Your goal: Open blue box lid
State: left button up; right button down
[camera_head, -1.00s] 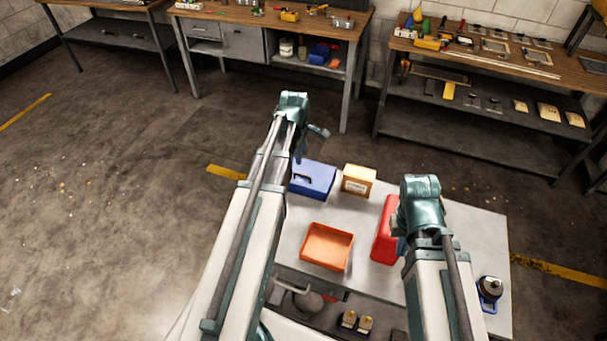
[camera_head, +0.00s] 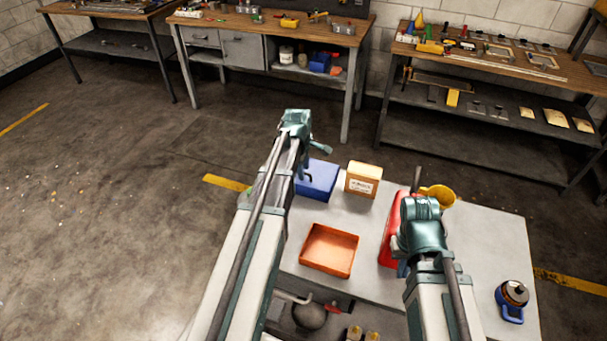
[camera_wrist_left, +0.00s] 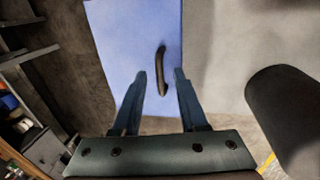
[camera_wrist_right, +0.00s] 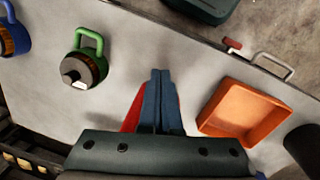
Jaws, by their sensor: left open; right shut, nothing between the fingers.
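The blue box (camera_head: 318,182) stands at the far left part of the white table, with its lid closed. A dark handle (camera_wrist_left: 162,68) lies on top of the lid in the left wrist view, where the blue lid (camera_wrist_left: 125,40) also shows. My left gripper (camera_wrist_left: 160,82) is open above the lid, its fingers on either side of the handle's near end; I cannot tell whether they touch it. In the head view my left gripper (camera_head: 306,172) is partly hidden by its arm. My right gripper (camera_wrist_right: 160,75) is shut and empty, near the red box (camera_head: 392,230).
A blue-handled flask (camera_head: 512,298) stands at the right. The table's right part (camera_head: 490,240) is mostly clear.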

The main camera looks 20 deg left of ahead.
pick_arm(q)
grip_shut()
dwell(1.4)
